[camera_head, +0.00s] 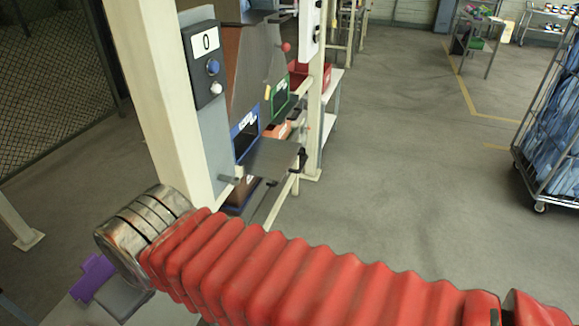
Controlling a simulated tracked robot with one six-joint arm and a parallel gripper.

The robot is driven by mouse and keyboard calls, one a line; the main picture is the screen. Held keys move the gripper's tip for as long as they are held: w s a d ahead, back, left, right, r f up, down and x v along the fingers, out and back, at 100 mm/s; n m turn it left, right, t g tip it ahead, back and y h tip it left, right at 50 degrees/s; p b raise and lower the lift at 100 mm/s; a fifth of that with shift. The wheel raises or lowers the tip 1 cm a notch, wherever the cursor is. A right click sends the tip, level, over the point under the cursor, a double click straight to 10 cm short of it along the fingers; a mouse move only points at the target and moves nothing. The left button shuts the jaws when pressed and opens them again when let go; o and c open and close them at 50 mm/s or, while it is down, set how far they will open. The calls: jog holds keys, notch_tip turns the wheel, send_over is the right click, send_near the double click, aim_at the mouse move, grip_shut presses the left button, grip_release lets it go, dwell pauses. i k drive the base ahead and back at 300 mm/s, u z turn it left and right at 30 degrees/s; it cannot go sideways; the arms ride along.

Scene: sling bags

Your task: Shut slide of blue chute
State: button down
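The blue chute (246,126) is a blue-framed opening with a white label, set in a grey and brown housing behind a cream post. A flat grey plate (272,158), which looks like its slide, sticks out to the right just below the blue frame. A dark knob or end piece (302,158) is at its outer edge. The opening above the plate is dark. My arm in its red ribbed sleeve crosses the foreground and ends in metal rings at the left.
A control box (207,65) showing 0 has a blue and a white button. Green (281,97) and orange (279,130) frames are beyond the blue one. A cream post (160,90) stands left of the chute. A wheeled cage (550,140) stands right; the middle floor is clear.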

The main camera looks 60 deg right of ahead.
aim_at(270, 158)
jog(key=u, duration=0.25)
jog(key=k, duration=0.9)
jog(key=z, duration=0.65)
jog(key=i, duration=1)
jog(key=z, duration=0.05)
